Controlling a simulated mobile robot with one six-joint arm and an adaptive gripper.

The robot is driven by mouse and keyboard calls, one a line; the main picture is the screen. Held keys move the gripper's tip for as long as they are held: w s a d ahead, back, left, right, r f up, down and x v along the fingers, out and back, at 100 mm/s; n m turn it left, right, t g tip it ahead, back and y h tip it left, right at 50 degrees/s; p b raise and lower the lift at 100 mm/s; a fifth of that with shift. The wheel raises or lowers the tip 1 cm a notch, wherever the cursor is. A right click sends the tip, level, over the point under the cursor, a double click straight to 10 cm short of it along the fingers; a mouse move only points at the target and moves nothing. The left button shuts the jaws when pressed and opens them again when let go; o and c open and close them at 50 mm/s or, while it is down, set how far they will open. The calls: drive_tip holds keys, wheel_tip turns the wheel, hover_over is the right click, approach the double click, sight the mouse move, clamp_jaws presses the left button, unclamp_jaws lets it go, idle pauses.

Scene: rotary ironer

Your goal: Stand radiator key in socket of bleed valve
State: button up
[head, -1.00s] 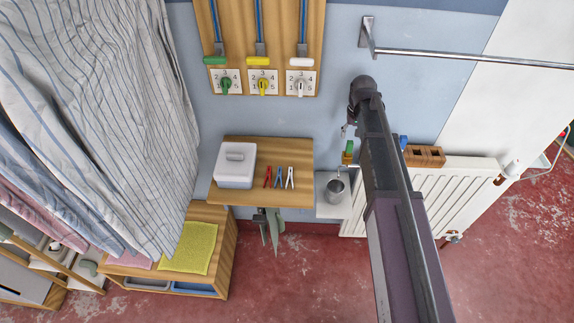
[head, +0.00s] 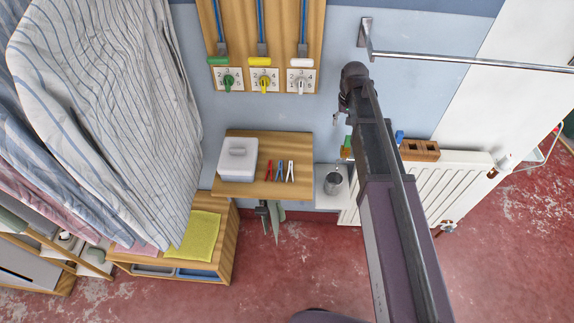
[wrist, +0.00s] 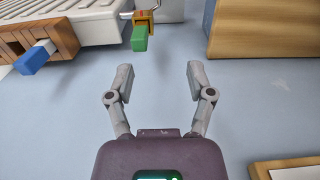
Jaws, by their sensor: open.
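A green block-shaped handle (wrist: 140,38) stands up from a small orange-yellow fitting (wrist: 146,15) beside the radiator's end. In the head view the green handle (head: 347,141) is partly behind my arm. A blue handle (wrist: 36,57) sits in a wooden block with square holes (wrist: 40,32) on the radiator side; it also shows in the head view (head: 400,135). I cannot tell for certain which is the radiator key or the bleed valve. My gripper (wrist: 160,72) is open and empty, its fingertips apart from the green handle. In the head view its fingers (head: 336,118) are small near the wall.
The white radiator (head: 465,185) is right of my arm, under a wall rail (head: 470,57). A wooden shelf (head: 265,190) holds a white box (head: 237,160) and coloured pegs (head: 280,171). A metal cup (head: 333,184) stands between shelf and radiator. Bare wall is around my gripper.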

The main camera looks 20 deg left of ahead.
drive_tip(key=s+a, duration=0.5)
drive_tip(key=s, duration=0.6)
drive_tip(key=s+a+f+b, duration=0.1)
drive_tip(key=s+a, duration=0.5)
drive_tip(key=s, duration=0.6)
drive_tip(key=shift+a, duration=0.15)
idle(0.6)
drive_tip(key=w+d+m, duration=0.1)
drive_tip(key=w+d, duration=0.2)
drive_tip(key=d, duration=1.5)
drive_tip(key=w+d+m, duration=0.2)
drive_tip(key=w+d, duration=0.1)
drive_tip(key=d, duration=1.6)
drive_tip(key=shift+d+m, duration=0.15)
drive_tip(key=shift+m, duration=0.15)
